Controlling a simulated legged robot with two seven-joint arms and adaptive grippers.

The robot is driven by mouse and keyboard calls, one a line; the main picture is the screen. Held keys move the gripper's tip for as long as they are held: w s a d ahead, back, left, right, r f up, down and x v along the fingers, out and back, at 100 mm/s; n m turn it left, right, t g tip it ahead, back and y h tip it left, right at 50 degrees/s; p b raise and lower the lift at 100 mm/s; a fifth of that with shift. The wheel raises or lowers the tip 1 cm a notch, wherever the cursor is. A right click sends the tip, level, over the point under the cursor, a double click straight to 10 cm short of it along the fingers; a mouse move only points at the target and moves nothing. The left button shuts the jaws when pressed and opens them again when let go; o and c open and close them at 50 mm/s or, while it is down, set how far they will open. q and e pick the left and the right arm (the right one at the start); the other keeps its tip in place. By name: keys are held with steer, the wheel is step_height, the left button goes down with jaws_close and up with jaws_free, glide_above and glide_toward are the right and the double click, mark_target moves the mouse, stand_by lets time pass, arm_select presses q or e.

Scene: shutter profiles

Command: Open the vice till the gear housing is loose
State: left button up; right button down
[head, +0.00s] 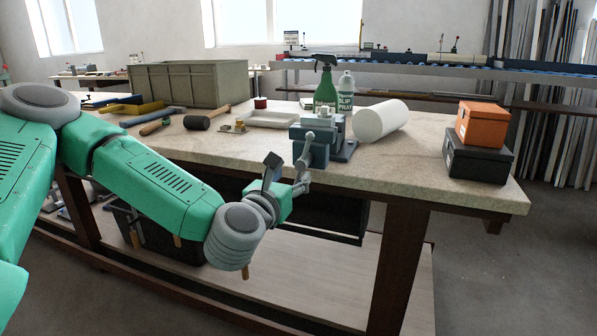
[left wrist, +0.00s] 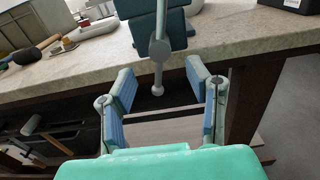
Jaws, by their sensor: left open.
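The blue-grey vice (head: 312,150) stands at the bench's front edge, its handle bar (left wrist: 158,76) hanging down from a round hub. A small pale part (head: 318,120) sits at the top of the vice, perhaps the gear housing; its grip in the jaws is too small to make out. My left gripper (head: 286,173) is open in front of the bench edge, just below the vice. In the left wrist view, its fingers (left wrist: 160,80) stand wide to either side of the handle bar, with no visible contact. My right gripper is not in view.
Orange (head: 481,124) and black boxes (head: 477,160) are stacked at the right. A mallet (head: 198,122) and a tray (head: 272,119) lie left. The bench top (head: 415,165) is clear between cylinder and boxes.

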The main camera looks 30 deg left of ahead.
arm_select(q)
steer(key=shift+s, duration=0.35)
steer(key=shift+a, duration=0.1)
